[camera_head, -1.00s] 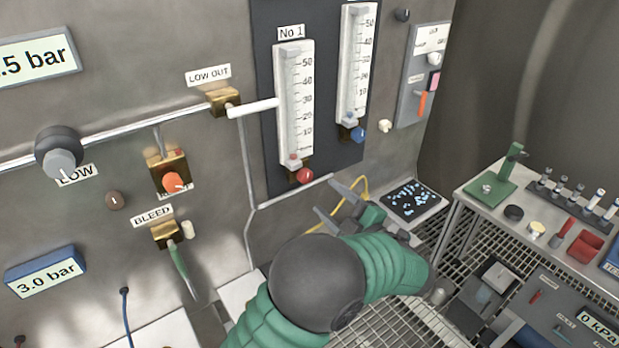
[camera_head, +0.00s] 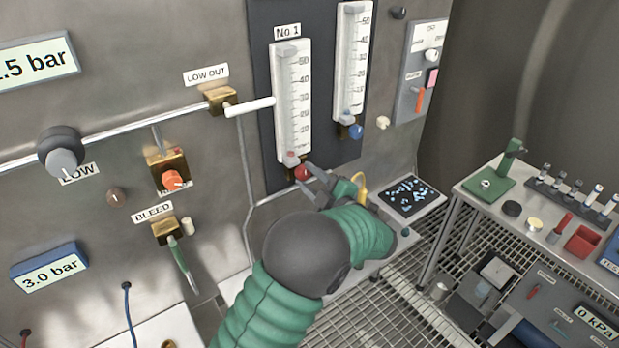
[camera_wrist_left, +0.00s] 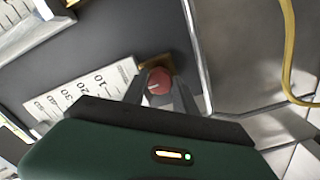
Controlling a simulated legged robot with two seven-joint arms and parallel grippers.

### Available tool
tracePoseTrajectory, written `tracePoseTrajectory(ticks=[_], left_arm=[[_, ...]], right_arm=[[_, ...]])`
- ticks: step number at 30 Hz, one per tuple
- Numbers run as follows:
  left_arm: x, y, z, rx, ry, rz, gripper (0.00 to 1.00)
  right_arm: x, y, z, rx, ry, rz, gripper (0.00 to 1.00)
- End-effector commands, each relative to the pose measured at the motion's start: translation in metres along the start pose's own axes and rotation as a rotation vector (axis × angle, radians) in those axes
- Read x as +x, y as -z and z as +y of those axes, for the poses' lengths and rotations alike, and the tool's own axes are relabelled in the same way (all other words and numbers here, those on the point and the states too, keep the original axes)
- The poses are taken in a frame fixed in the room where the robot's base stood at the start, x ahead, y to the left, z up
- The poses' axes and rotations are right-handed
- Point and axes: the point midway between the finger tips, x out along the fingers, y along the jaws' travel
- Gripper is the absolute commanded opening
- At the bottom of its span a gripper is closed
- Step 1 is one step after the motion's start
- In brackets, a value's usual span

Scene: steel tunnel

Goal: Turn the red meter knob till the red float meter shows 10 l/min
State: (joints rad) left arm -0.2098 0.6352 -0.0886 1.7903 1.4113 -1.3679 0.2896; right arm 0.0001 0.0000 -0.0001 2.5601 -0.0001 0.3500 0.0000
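The red meter knob (camera_head: 302,173) sits at the foot of the left float meter (camera_head: 293,100), labelled No 1. The meter's scale is marked 10 to 50. A small red float (camera_head: 291,156) is at the bottom of its tube, below the 10 mark. My left gripper (camera_head: 305,180) is at the knob from the lower right, with its fingers apart. In the left wrist view the red knob (camera_wrist_left: 159,79) shows a pale pointer line and lies between the two fingertips (camera_wrist_left: 160,90). I cannot tell whether they touch it. My right gripper is out of view.
A second float meter with a blue knob (camera_head: 355,131) is to the right. A white lever (camera_head: 250,107) sticks out left of the red meter. A bench (camera_head: 470,185) stands at far right.

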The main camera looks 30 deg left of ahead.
Motion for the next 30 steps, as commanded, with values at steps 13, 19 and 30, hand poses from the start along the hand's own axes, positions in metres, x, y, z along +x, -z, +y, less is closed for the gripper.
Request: tracePoseTrajectory(ticks=[13,19,30], left_arm=[[-0.001,-0.001,0.0,0.022,0.001,-0.004,0.0],[-0.001,0.0,0.001,0.102,0.002,-0.004,0.0],[-0.001,0.002,0.002,0.403,0.002,-0.003,0.0]], right_arm=[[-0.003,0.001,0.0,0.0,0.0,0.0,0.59],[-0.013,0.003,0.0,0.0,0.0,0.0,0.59],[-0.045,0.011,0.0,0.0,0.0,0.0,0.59]])
